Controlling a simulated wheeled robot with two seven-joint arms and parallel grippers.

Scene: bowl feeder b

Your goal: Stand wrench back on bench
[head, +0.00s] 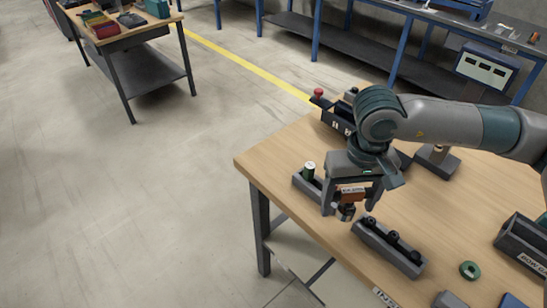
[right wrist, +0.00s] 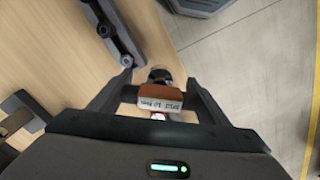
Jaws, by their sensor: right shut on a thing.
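My right gripper (head: 350,200) is shut on the wrench (head: 352,192), a short tool with an orange-brown labelled body and a dark round end. The gripper points down over the left front part of the wooden bench (head: 450,215). In the right wrist view the wrench (right wrist: 160,96) sits between the two fingers of the gripper (right wrist: 158,90), label facing the camera. The dark end shows beyond the body. I cannot tell whether its lower end touches the bench top. My left gripper is not in view.
A grey tray holding a green-and-white cylinder (head: 309,169) lies left of the gripper. A grey tray with black parts (head: 372,240) lies just right. A green ring (head: 469,269), a dark labelled bin (head: 523,245) and a display box (head: 487,68) are further right. Bare wood lies between.

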